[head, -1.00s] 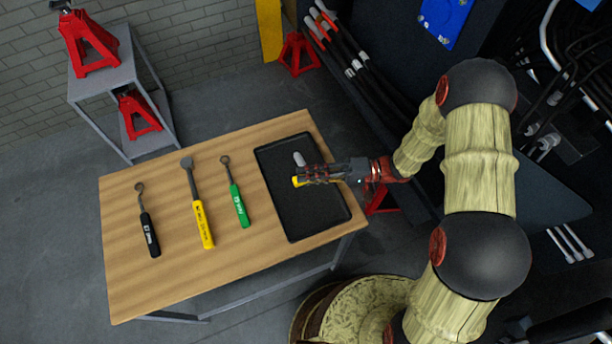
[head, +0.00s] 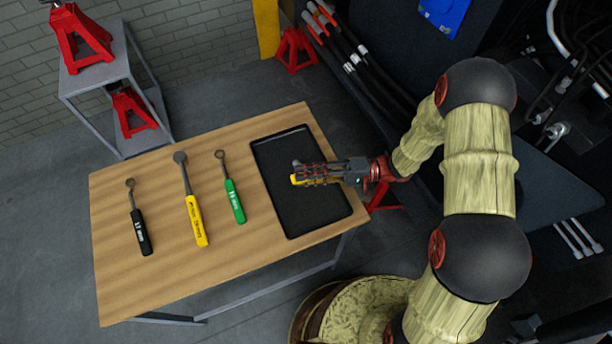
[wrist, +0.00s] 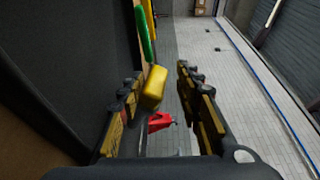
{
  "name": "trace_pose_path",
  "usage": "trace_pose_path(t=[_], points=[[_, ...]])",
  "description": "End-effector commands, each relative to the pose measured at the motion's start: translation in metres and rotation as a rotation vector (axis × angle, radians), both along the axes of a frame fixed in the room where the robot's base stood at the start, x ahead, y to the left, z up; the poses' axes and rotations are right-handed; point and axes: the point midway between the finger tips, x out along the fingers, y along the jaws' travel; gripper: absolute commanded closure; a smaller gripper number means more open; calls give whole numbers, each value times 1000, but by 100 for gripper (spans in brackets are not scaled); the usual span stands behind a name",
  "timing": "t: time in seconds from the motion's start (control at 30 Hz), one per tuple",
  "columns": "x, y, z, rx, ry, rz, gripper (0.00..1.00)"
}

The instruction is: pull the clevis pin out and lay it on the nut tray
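The clevis pin shows as a yellow block (wrist: 154,88) between my fingers in the wrist view. It sits tilted, close by the left finger, with a gap to the right finger. In the head view its yellow end (head: 296,180) shows at my fingertips, with a small grey tip above it. My gripper (head: 303,174) points left over the black nut tray (head: 279,148). In the wrist view my gripper (wrist: 159,75) has its fingers apart. The tray is the dark surface (wrist: 70,60) at left there. My fingers hide whether the pin touches the tray.
A black-handled tool (head: 141,232), a yellow-handled tool (head: 196,220) and a green-handled tool (head: 234,201) lie on the wooden table (head: 160,275), left of the tray. A grey shelf (head: 100,72) with red jack stands is behind. The chassis is at right.

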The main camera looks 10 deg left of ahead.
Motion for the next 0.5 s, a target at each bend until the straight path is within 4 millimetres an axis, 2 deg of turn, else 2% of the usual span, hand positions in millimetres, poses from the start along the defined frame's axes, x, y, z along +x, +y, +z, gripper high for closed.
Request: trace_pose_path(t=[0.1, 0.37, 0.5], points=[[0, 0, 0, -1, 0, 0, 58], [0, -1, -1, -2, 1, -1, 58], [2, -9, -2, -2, 1, -2, 58]])
